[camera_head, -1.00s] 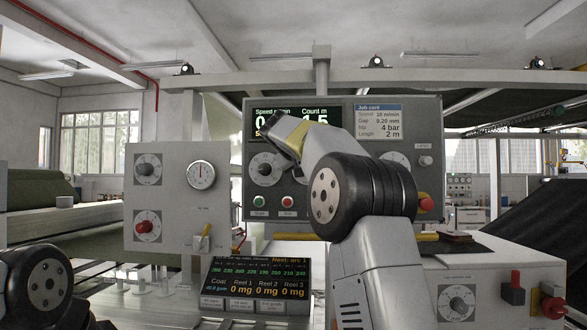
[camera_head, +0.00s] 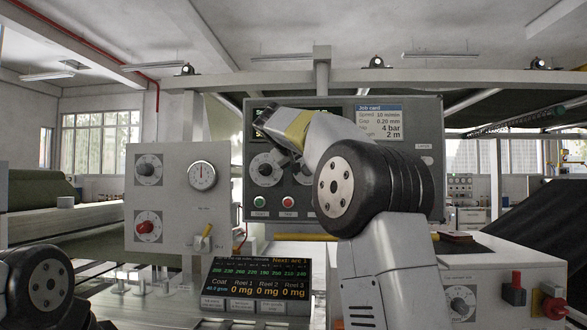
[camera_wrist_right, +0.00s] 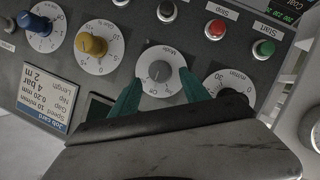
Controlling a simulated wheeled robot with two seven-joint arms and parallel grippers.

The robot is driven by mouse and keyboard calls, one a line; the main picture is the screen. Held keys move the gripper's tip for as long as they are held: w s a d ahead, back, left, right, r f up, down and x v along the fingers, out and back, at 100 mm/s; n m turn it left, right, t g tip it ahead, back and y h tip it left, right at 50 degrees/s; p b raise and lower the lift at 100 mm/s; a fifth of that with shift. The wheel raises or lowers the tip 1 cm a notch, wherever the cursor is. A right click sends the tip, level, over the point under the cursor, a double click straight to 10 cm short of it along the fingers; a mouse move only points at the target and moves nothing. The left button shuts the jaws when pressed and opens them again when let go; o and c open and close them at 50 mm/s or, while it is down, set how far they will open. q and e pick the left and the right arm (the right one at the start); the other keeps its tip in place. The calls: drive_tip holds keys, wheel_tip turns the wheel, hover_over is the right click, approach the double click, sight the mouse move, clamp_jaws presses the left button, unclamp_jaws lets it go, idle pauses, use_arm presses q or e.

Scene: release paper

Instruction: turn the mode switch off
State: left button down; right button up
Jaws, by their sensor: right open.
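The mode switch (camera_wrist_right: 160,72) is a grey knob on a round white dial lettered "Mode" and "Off", seen in the right wrist view, where the lettering is upside down. My right gripper (camera_wrist_right: 160,77) is open, with one teal finger on each side of the dial. I cannot tell whether the fingers touch it. In the head view my right gripper and arm are in front of the grey control panel (camera_head: 345,106), and the mode switch is hidden behind them. Only part of my left arm shows at lower left; its gripper is out of frame.
A yellow knob (camera_wrist_right: 92,45) and a blue knob (camera_wrist_right: 40,26) sit to one side of the mode dial. On the other side are a black speed knob (camera_wrist_right: 232,98), a red stop button (camera_wrist_right: 216,28) and a green start button (camera_wrist_right: 263,48). A job card (camera_head: 380,122) is on the panel.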

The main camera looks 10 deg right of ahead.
drive_tip(key=v, duration=0.4)
drive_tip(key=shift+s+a+r, duration=0.1)
idle(0.3)
drive_tip(key=s+d+f+g+y, duration=0.3)
drive_tip(key=s+f+y, duration=0.2)
drive_tip(key=s+f, duration=1)
drive_tip(key=s+a+f+g+y, duration=0.1)
drive_tip(key=s+a+f+y, duration=0.1)
drive_tip(key=s+f, duration=0.8)
drive_tip(key=s+a+f+g+y, duration=0.2)
drive_tip(key=s+a+f, duration=0.2)
drive_tip(key=s+f, duration=0.6)
drive_tip(key=s, duration=0.2)
drive_tip(key=shift+s+a+f+m, duration=0.3)
drive_tip(key=shift+a+f+m, duration=0.05)
drive_tip(key=shift+f+m, duration=0.05)
